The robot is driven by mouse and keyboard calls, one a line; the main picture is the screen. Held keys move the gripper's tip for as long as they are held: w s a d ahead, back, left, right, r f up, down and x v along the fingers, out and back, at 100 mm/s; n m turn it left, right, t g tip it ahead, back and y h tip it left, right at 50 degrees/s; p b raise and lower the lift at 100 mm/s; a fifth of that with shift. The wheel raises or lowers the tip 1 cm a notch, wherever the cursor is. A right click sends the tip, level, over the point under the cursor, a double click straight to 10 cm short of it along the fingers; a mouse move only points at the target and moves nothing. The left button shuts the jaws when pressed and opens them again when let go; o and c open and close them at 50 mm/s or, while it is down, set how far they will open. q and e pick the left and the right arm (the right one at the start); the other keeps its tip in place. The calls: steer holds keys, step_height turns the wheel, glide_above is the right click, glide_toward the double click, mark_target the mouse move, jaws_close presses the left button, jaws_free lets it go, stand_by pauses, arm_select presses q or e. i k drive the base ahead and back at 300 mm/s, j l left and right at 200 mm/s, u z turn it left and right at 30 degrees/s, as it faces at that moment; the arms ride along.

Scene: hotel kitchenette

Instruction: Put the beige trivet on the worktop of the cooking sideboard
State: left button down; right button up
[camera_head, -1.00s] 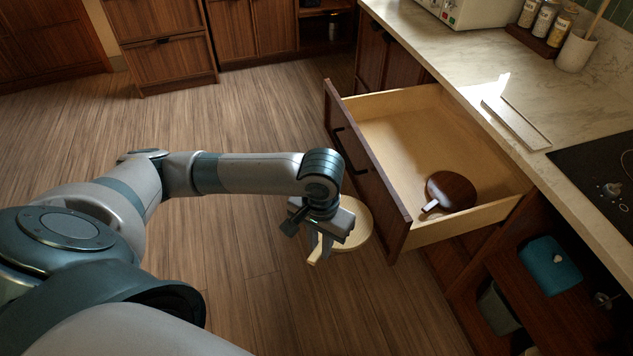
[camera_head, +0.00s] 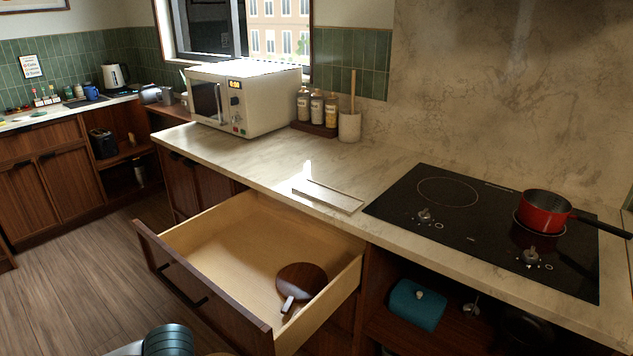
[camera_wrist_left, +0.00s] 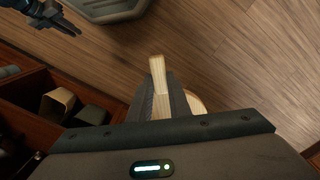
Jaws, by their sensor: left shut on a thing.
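The beige trivet shows in the left wrist view, its pale handle (camera_wrist_left: 157,70) between my left gripper's (camera_wrist_left: 160,94) dark fingers. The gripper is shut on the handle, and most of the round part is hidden. The pale marble worktop (camera_head: 258,164) of the cooking sideboard runs across the middle. My right gripper (camera_wrist_left: 62,25) shows at the top left of the wrist view; its opening is unclear.
An open drawer (camera_head: 210,238) juts out below the worktop and holds a dark brown trivet (camera_head: 302,277). On the worktop are a microwave (camera_head: 262,100), bottles (camera_head: 317,108), a utensil pot (camera_head: 350,126), a flat pale strip (camera_head: 328,195) and a black hob (camera_head: 450,225) with a red pan (camera_head: 543,210). Bare marble lies before the microwave.

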mark_target(299, 157)
steer(key=i+j, duration=0.3)
steer(key=j, duration=0.35)
steer(key=i+j, duration=0.25)
steer(key=j, duration=0.4)
steer(key=i+j, duration=0.3)
steer(key=j, duration=0.3)
steer(key=i+j, duration=0.3)
steer(key=j, duration=0.35)
steer(key=i+j, duration=0.25)
steer(key=j, duration=0.4)
steer(key=i+j, duration=0.3)
steer(key=j, duration=0.35)
steer(key=i+j, duration=0.3)
steer(key=j, duration=0.3)
steer(key=i+j, duration=0.25)
steer(key=j, duration=0.4)
steer(key=z, duration=2.2)
